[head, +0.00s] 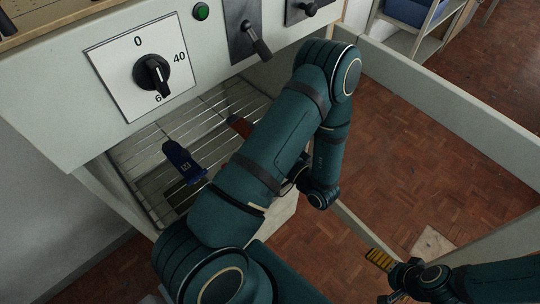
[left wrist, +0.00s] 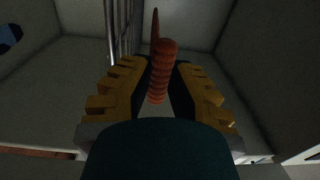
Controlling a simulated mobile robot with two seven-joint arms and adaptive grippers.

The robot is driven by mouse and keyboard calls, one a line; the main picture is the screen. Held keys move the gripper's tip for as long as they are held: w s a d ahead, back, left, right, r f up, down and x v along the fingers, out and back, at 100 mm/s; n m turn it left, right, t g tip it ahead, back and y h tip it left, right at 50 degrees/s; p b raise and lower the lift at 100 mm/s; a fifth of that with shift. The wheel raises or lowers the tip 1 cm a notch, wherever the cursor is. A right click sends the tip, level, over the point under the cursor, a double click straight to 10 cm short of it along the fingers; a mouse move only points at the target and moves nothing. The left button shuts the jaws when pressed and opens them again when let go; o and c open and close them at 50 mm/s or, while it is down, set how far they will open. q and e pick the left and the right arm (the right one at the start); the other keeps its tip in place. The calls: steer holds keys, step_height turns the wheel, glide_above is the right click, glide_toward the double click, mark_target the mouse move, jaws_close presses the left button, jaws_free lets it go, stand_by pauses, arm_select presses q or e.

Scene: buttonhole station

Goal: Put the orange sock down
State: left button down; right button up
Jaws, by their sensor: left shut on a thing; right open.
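The orange sock (left wrist: 160,80), ribbed and with a thin upper end, is between the yellow fingers of my left gripper (left wrist: 157,66) in the left wrist view. The gripper is shut on it. In the head view the left gripper is hidden behind my own arm. A reddish-orange piece (head: 239,125) shows over the rack beside that arm; I cannot tell whether it touches the bars. My right gripper (head: 378,278) is open and empty at the lower right, away from the rack.
The wire rack (head: 150,137) lies below a pale panel (head: 60,115) with a dial (head: 152,74), a green button (head: 201,11) and a lever. A dark blue thing (head: 180,158) with a pale mark lies on the rack, with a dark green piece (head: 187,189) nearby.

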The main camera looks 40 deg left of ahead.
arm_select(q)
steer(key=shift+f+b, duration=0.45)
steer(key=shift+f, duration=1.15)
steer(key=shift+f, duration=0.15)
steer(key=c, duration=1)
jaws_free()
